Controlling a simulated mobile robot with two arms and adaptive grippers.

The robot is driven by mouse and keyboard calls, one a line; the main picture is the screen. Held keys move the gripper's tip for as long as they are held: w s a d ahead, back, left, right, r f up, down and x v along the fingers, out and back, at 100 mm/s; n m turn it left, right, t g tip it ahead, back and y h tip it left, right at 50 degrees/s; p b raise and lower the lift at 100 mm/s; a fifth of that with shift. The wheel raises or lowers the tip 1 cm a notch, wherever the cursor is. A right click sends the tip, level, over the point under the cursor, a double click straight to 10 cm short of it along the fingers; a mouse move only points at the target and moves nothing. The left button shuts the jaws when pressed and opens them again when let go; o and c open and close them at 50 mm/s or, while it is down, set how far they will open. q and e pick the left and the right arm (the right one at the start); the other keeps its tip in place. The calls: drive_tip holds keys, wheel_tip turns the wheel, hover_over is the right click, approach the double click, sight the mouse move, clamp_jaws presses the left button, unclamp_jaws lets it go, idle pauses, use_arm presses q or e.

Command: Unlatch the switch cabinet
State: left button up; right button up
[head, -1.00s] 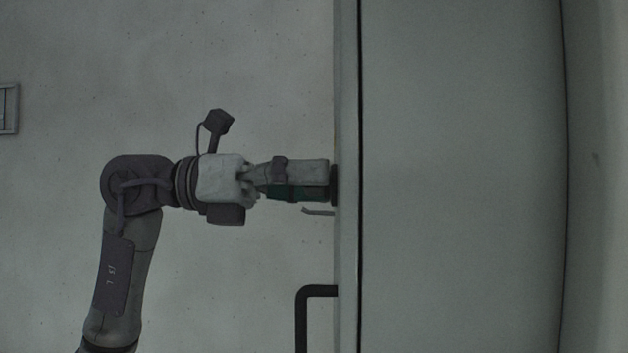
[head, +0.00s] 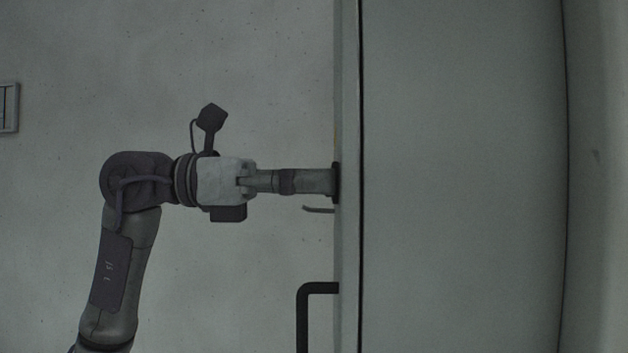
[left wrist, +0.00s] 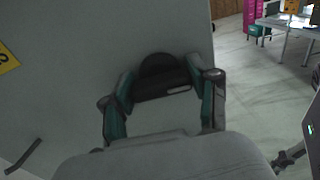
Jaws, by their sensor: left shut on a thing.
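The switch cabinet (head: 460,180) is the large grey body on the right in the head view, its front face seen nearly edge-on. A dark round latch (head: 336,183) sits on that face. My left gripper (head: 328,182) is shut on the latch, with its fingers pointing straight at the face. In the left wrist view the black latch (left wrist: 160,72) with a small pale slot lies between the two green-lined fingers of the left gripper (left wrist: 162,92). The latch's sides are partly hidden by the fingertips. My right gripper is not in view.
A black bar handle (head: 302,318) sticks out below the latch, and a small bent grey piece (head: 318,210) lies close under the gripper. A yellow sign (left wrist: 6,52) is on the face. The wrist view shows open floor (left wrist: 255,85) and a table (left wrist: 290,22) beyond the cabinet.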

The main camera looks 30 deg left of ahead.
use_arm(q)
drive_tip(key=o, duration=1.2)
drive_tip(key=shift+c, duration=0.2)
drive_tip(key=shift+a, duration=0.1)
drive_tip(key=v, duration=1.2)
